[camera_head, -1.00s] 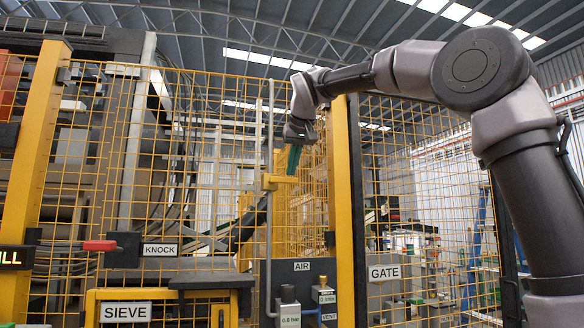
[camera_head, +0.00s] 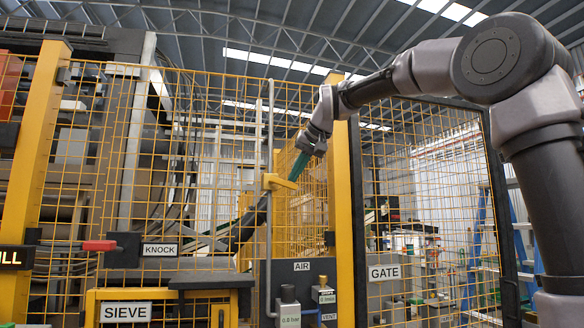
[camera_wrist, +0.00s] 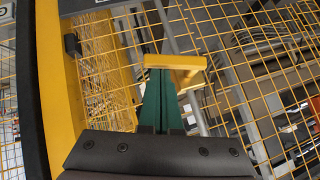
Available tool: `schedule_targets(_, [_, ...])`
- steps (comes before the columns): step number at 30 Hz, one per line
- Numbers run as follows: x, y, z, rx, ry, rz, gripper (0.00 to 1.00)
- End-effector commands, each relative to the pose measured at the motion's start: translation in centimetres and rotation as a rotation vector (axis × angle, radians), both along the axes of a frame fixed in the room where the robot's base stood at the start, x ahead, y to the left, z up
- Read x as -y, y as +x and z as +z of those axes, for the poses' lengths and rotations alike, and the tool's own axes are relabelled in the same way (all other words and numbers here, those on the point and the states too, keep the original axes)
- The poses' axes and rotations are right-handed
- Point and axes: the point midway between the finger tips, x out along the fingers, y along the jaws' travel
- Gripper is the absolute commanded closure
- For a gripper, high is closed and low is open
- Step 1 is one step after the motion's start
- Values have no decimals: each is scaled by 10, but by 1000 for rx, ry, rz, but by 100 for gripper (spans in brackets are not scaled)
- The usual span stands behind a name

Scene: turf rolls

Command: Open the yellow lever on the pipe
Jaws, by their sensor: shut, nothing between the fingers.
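The yellow lever (camera_head: 281,182) sits on a vertical grey pipe (camera_head: 269,120) in front of the mesh fence, pointing right from the pipe. In the wrist view the lever (camera_wrist: 175,62) is a yellow bar lying across my line of sight, with the pipe (camera_wrist: 166,28) slanting behind. My gripper (camera_head: 293,178) has green fingers, closed together and empty, pointing down and left at the lever's free end. In the wrist view the fingers (camera_wrist: 162,100) run up to the bar, which covers part of them. Whether they touch it I cannot tell.
A yellow post (camera_head: 341,200) stands close right of the lever, with a mesh gate (camera_head: 425,200) beyond. Below are an AIR panel (camera_head: 302,267) and small valve boxes (camera_head: 288,310). A red handle (camera_head: 99,245) is at left. Yellow mesh fence fills the background.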

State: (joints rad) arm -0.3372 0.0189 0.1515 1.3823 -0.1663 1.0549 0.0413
Motion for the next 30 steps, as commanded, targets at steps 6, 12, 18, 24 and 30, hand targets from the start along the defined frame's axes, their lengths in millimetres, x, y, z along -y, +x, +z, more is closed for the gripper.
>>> schedule_targets(6, [5,1,-14,-58,197,-5,100])
schedule_targets(12, [5,2,-26,-111,379,-5,100])
schedule_targets(18, [3,1,-39,-164,561,-5,100])
schedule_targets(24, [-2,0,-50,-216,744,-4,100])
schedule_targets(30, [-8,-2,-59,-266,915,-3,100])
